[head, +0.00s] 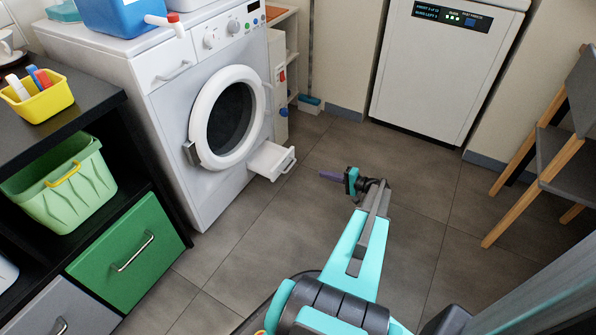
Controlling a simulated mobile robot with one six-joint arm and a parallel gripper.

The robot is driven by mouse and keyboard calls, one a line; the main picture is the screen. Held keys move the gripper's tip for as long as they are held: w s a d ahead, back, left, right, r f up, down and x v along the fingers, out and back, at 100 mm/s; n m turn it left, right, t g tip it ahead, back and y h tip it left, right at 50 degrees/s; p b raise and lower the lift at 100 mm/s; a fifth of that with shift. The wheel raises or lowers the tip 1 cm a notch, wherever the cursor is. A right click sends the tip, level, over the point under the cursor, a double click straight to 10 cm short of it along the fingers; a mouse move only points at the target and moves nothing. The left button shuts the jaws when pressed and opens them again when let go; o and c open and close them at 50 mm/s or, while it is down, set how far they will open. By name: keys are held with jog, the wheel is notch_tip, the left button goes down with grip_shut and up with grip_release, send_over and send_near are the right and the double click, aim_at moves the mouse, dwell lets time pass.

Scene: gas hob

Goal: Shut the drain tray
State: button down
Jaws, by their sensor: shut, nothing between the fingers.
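The drain tray (271,160) is a small white drawer low on the front of the white washing machine (172,126). It sticks out to the right from the machine's base, and its front with a handle slot faces the open floor. My gripper (324,175) is at the end of my teal arm, over the floor to the right of the tray. The round door (227,117) above the tray looks closed.
A black shelf unit with a green drawer (128,253) and a green basket (60,183) stands at the left. A white dishwasher (442,62) stands at the back, and a chair (555,140) stands at the right. The tiled floor between them is clear.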

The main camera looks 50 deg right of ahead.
jog(key=shift+w, duration=0.1)
jog(key=b+x, duration=0.4)
jog(key=x, duration=0.9)
jog(key=shift+w+f+b, duration=0.2)
jog(key=shift+w+b, duration=0.1)
jog(key=shift+w, duration=0.05)
jog(key=shift+a, duration=0.1)
